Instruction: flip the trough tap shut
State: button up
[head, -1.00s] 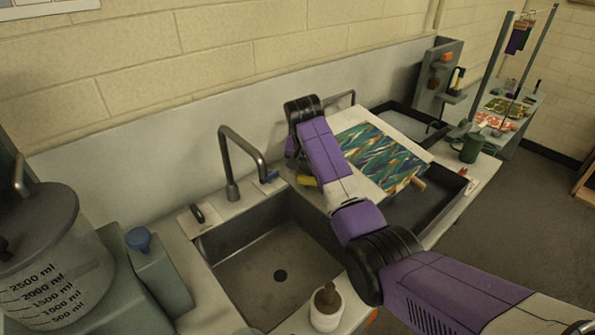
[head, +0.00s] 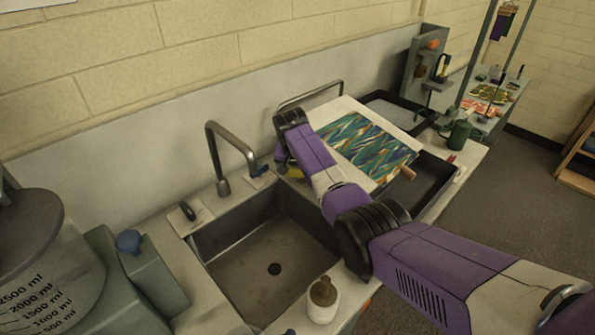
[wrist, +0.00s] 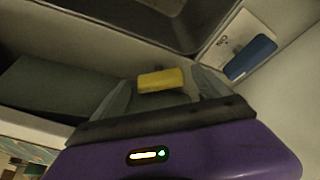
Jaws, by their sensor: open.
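My gripper (wrist: 163,90) is open, with its two grey fingers spread. A yellow block-like handle (wrist: 161,79) shows between the fingertips, with no clear contact. In the head view the yellow piece (head: 295,172) is at the back of the counter, partly hidden by my gripper. A blue lever (wrist: 250,57) lies on a pale plate (wrist: 222,46) with small dark lettering, right of the fingers in the wrist view. The blue lever also shows in the head view (head: 257,170), beside the sink spout. Which lever is the trough tap's, I cannot tell.
The sink (head: 250,262) has a curved spout (head: 213,150) behind it and a black lever (head: 187,211) to its left. A dark tray (head: 440,185) lies right, under a board with patterned paper (head: 370,148). A white pot (head: 322,304) stands at the front edge.

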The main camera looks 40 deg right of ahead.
jog(key=c, duration=1.4)
jog(key=shift+o, duration=0.2)
jog(key=shift+n+p, duration=0.4)
jog(key=shift+n, duration=0.3)
jog(key=o, duration=1.4)
jog(key=shift+c, duration=0.2)
jog(key=shift+s+d, duration=0.1)
jog(key=shift+f, duration=0.1)
